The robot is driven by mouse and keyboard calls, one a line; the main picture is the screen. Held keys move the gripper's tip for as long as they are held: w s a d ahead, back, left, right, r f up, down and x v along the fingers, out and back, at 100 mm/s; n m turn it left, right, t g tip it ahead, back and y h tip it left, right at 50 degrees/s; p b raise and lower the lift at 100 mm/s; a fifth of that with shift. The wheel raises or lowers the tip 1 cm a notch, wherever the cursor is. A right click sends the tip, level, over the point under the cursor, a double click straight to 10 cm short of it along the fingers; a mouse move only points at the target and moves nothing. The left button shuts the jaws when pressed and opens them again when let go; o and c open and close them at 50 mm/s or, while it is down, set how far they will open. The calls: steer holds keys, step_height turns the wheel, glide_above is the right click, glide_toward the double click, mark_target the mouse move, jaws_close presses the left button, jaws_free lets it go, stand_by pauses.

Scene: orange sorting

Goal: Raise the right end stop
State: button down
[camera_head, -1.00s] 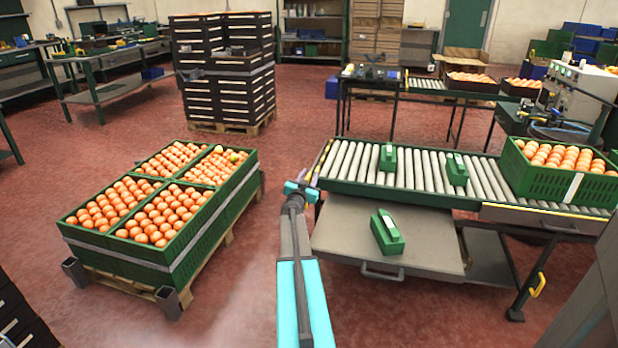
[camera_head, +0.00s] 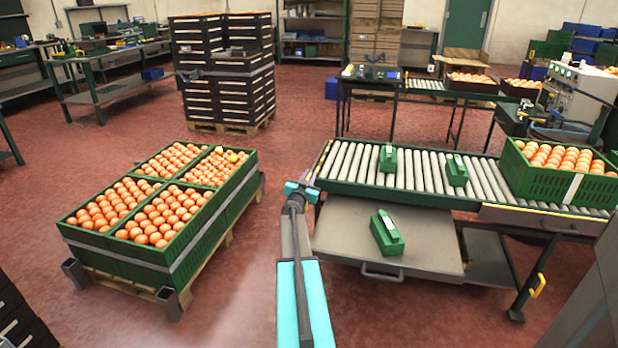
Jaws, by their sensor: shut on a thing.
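A narrow yellow-and-dark bar (camera_head: 322,158) runs across the left end of the roller conveyor (camera_head: 420,196); it looks like an end stop. My gripper (camera_head: 304,187) is at the near end of this bar, by the conveyor's near left corner. It is small in the picture and seen from behind, with my arm in front. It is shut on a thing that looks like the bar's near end. The contact itself is hidden. At the conveyor's right end no end stop can be made out behind the green orange crate (camera_head: 545,184).
Two green blocks (camera_head: 388,158) (camera_head: 456,171) stand on the rollers. Another green block (camera_head: 386,234) lies on the grey shelf (camera_head: 345,238) below. A pallet of orange-filled crates (camera_head: 190,262) stands at left. Open red floor lies between pallet and conveyor.

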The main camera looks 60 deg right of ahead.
steer(key=shift+r+p, duration=3.65)
steer(key=shift+p, duration=0.5)
steer(key=c, duration=1.7)
jaws_free()
steer(key=shift+r, duration=0.15)
steer(key=shift+a, duration=0.15)
steer(key=shift+s+a, duration=0.1)
steer(key=shift+a, duration=0.05)
steer(key=shift+v, duration=6.55)
